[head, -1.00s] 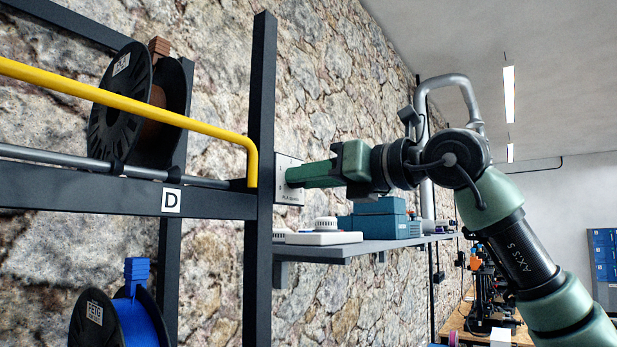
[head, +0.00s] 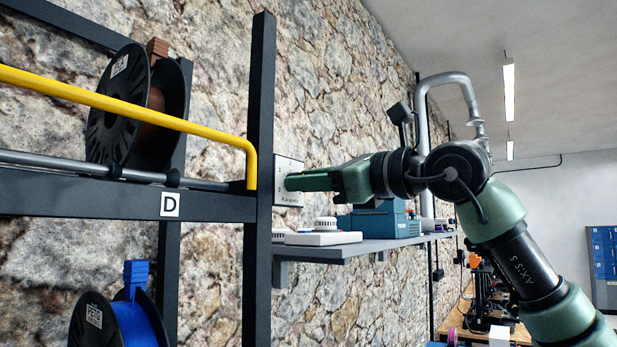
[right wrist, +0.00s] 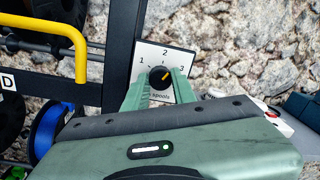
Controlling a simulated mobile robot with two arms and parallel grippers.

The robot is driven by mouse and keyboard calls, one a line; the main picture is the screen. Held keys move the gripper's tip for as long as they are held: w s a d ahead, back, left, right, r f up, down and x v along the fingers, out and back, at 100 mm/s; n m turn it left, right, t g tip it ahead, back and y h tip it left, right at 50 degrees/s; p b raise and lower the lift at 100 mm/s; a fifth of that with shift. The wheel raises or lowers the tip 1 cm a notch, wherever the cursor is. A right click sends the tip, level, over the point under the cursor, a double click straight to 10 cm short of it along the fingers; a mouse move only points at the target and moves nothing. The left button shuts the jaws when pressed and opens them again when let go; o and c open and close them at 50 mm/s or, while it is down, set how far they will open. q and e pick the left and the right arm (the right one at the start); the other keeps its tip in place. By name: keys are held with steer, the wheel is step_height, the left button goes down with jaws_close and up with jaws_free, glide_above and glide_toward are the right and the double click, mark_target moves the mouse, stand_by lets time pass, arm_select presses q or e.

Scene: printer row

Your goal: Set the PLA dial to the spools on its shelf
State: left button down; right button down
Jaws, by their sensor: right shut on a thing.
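The PLA dial is a black knob (right wrist: 158,77) with a yellow pointer on a pale plate (right wrist: 150,58) marked 1, 2 and 3. The pointer aims up and right, between 2 and 3. The plate also shows on the wall in the head view (head: 287,168). My right gripper (head: 289,183) is shut on the knob, one finger on each side; the fingers also show in the right wrist view (right wrist: 160,88). My left gripper is out of view.
A black rack post (head: 260,130) and a yellow rail (head: 120,108) stand just left of the plate. A blue spool (head: 139,325) hangs lower left. Below my gripper, a wall shelf (head: 345,249) holds a white device (head: 322,239) and teal boxes (head: 375,224).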

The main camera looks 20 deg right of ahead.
steer(key=n+p, duration=0.1)
steer(key=n, duration=0.4)
steer(key=shift+y, duration=0.4)
steer(key=shift+n, duration=0.5)
steer(key=c, duration=1.5)
jaws_free()
steer(key=o, duration=0.4)
steer(key=shift+w, duration=0.1)
steer(key=shift+c, duration=0.2)
steer(key=b+v, duration=0.3)
steer(key=v, duration=0.4)
steer(key=shift+s+d, duration=0.15)
steer(key=shift+s, duration=0.15)
